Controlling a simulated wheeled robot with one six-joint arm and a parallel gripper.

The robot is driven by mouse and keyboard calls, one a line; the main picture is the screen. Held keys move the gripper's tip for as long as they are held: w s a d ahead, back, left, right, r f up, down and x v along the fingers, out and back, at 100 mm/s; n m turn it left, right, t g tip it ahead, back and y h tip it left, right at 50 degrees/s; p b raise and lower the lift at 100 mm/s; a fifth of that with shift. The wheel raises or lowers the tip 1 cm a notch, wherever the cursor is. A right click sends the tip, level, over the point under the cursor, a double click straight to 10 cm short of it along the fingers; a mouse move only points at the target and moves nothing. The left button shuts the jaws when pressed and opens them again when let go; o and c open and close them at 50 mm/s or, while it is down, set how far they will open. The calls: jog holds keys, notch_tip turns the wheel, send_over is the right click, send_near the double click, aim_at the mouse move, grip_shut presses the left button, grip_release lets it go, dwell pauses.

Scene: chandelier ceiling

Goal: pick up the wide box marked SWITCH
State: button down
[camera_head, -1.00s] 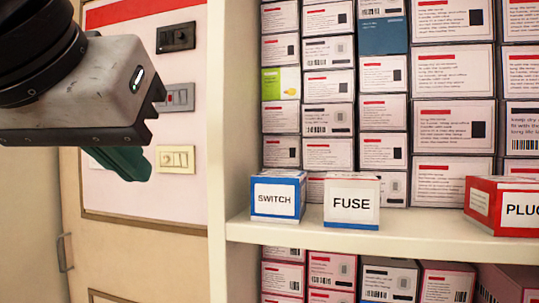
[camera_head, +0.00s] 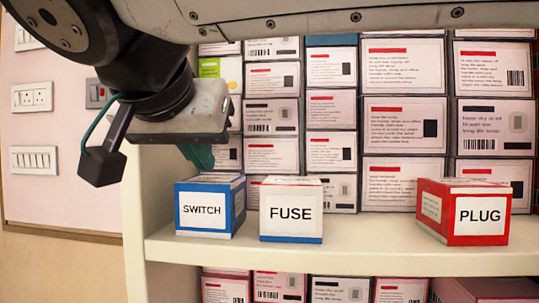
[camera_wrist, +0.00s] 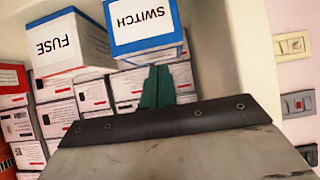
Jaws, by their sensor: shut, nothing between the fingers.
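The SWITCH box (camera_head: 210,207), blue with a white label, stands on the shelf's left end, and it shows upside down in the wrist view (camera_wrist: 144,27). The FUSE box (camera_head: 291,210), white and blue, stands just right of it and shows in the wrist view too (camera_wrist: 65,45). My gripper's green fingers (camera_head: 199,156) hang above and behind the SWITCH box in the head view, partly hidden by my wrist. In the wrist view the fingers (camera_wrist: 157,90) are together, with nothing between them, by the SWITCH box's edge. I cannot tell whether they touch it.
A red PLUG box (camera_head: 465,212) stands further right on the cream shelf (camera_head: 350,252). Stacks of white boxes (camera_head: 403,125) fill the back. The shelf's side wall (camera_head: 146,215) is close on the left. The shelf between FUSE and PLUG is free.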

jog(key=w, duration=0.2)
jog(key=shift+w+d, duration=0.1)
jog(key=shift+w, duration=0.3)
jog(key=shift+s+f, duration=0.15)
jog(key=shift+f, duration=0.7)
